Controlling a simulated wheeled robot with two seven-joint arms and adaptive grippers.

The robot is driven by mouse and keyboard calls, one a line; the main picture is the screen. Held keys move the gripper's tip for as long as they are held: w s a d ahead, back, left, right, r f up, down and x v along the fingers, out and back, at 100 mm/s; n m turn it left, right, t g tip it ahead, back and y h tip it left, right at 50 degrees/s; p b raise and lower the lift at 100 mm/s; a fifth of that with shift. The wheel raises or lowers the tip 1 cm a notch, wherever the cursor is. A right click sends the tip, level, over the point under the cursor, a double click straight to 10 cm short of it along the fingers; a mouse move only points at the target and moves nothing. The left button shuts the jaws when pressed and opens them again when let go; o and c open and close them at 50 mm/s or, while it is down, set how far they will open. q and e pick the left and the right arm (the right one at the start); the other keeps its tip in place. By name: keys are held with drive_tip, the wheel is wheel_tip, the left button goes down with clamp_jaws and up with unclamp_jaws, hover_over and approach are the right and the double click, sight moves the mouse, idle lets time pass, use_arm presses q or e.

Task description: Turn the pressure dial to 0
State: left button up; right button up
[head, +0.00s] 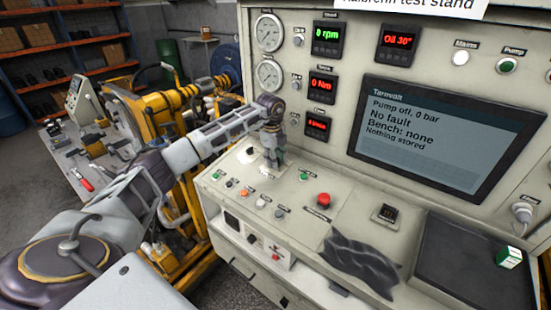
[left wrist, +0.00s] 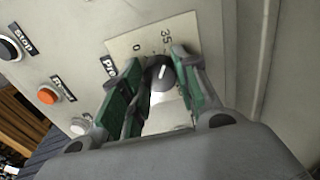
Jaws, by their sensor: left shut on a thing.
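The pressure dial (left wrist: 161,80) is a dark round knob with a white pointer line, on a pale scale plate (left wrist: 122,44) marked 0 and a figure starting 35. In the left wrist view the pointer runs roughly up the picture, into the space between those two figures; its exact reading is unclear. My left gripper (left wrist: 155,82) is shut on the dial, with a green-padded finger on each side of it. In the head view the left gripper (head: 273,157) reaches down to the sloped panel and hides the dial. My right gripper is not in view.
The test stand screen (head: 440,135) reads "Pump off, 0 bar", "No fault" and "Bench: none". A red button (head: 323,200) and several small buttons lie on the panel near the gripper. A dark cloth (head: 360,262) hangs over the front edge. An orange button (left wrist: 47,95) is left of the dial.

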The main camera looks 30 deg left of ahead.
use_arm(q)
drive_tip(key=n+p, duration=0.1)
drive_tip(key=n, duration=0.5)
drive_tip(key=shift+r, duration=0.1)
drive_tip(key=n+p, duration=0.1)
drive_tip(key=n, duration=0.3)
drive_tip(key=shift+a, duration=0.1)
drive_tip(key=shift+n+h+p, duration=0.3)
drive_tip(key=shift+n+p, duration=0.3)
drive_tip(key=shift+n, duration=0.8)
drive_tip(key=o, duration=1)
drive_tip(key=shift+o, duration=0.2)
